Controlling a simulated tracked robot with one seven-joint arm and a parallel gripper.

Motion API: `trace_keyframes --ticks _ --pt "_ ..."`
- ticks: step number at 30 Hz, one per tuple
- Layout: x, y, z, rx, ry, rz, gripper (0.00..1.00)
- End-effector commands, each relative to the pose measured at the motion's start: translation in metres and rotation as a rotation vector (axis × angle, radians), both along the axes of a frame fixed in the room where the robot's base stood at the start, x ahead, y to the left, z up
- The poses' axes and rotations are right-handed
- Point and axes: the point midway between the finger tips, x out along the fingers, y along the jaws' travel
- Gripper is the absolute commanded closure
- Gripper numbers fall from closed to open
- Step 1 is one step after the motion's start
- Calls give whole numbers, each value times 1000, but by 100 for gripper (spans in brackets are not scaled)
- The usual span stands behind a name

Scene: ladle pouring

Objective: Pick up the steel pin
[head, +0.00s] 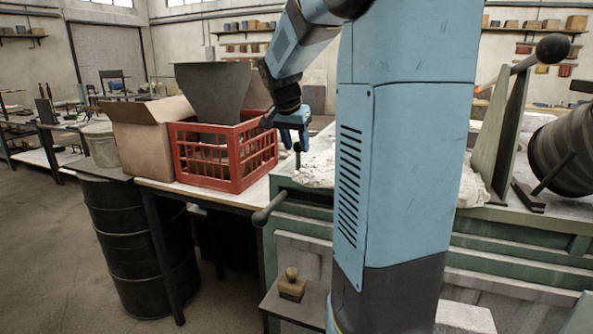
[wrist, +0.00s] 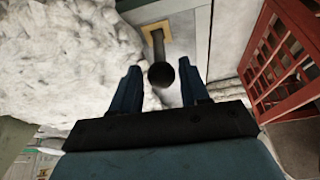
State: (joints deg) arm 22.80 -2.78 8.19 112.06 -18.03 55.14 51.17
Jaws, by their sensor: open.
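The steel pin (wrist: 161,74) is dark, with a round head and a thin stem, and stands in a small tan square (wrist: 155,39) on a pale surface. In the head view the pin (head: 297,148) shows small, just below my gripper (head: 292,138). In the wrist view my gripper (wrist: 160,82) is open, with one blue finger on each side of the pin's head. Gaps show between the head and both fingers, so nothing is held. The pin's foot is hard to make out in the head view.
A red crate (head: 180,157) with a dark tapered vessel (head: 213,92) stands left of the gripper. It is close on the right in the wrist view (wrist: 283,62). A white lumpy heap (wrist: 60,60) lies close on the left there. A cardboard box (head: 145,150) stands beyond the crate.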

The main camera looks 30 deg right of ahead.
Motion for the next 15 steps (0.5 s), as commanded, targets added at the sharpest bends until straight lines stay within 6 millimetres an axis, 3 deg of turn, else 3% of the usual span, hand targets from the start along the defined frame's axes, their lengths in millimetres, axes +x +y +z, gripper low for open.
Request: trace_keyframes --ticks 5,15 --pt "2 -3 -9 1 2 1 55" --pt "10 -16 -49 0 3 0 55"
